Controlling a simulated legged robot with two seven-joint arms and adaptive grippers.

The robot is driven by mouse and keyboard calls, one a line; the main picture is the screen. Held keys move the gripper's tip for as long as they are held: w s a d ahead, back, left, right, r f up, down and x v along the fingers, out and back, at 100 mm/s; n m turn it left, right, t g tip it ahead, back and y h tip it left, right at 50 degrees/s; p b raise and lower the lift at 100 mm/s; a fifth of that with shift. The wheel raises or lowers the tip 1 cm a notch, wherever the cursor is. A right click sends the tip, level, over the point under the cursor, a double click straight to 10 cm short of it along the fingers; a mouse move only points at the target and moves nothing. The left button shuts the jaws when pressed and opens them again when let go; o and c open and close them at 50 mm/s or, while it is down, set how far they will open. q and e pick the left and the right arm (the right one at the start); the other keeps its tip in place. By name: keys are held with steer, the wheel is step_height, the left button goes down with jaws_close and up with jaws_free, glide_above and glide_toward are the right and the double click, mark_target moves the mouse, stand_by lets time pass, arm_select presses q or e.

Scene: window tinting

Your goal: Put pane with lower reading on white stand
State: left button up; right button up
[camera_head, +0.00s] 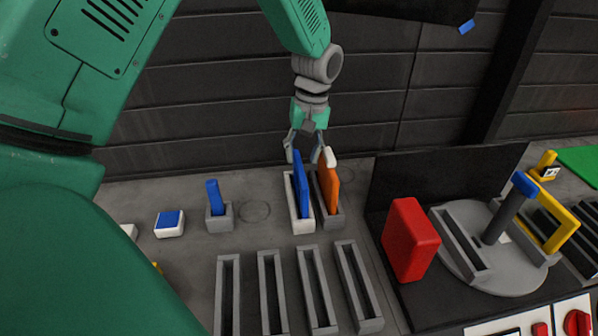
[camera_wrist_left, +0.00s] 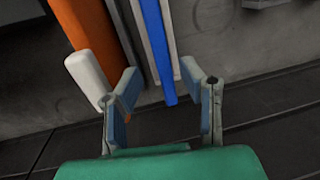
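A blue pane (camera_head: 302,185) stands upright in the white stand (camera_head: 303,226). An orange pane (camera_head: 328,189) with a white end stands in the grey stand (camera_head: 334,221) beside it. My left gripper (camera_head: 305,152) is over the far, upper end of the blue pane, open. In the left wrist view the blue pane (camera_wrist_left: 157,45) lies between the spread fingers (camera_wrist_left: 162,88), with gaps on both sides. The orange pane (camera_wrist_left: 82,30) is outside the left finger, its white end close to it. My right gripper is not in view. No reading can be made out.
Several empty grey slotted stands (camera_head: 316,290) are in front. A red block (camera_head: 409,240) and a round grey turntable (camera_head: 490,275) with a blue-topped post are at right. A small blue piece in a grey holder (camera_head: 219,221) and a blue-topped white box (camera_head: 169,223) are at left.

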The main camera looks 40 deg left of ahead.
arm_select(q)
steer(key=r, duration=0.5)
steer(key=shift+w+a, duration=0.1)
steer(key=shift+w, duration=0.2)
steer(key=shift+d+r, duration=0.1)
steer(key=shift+d, duration=0.2)
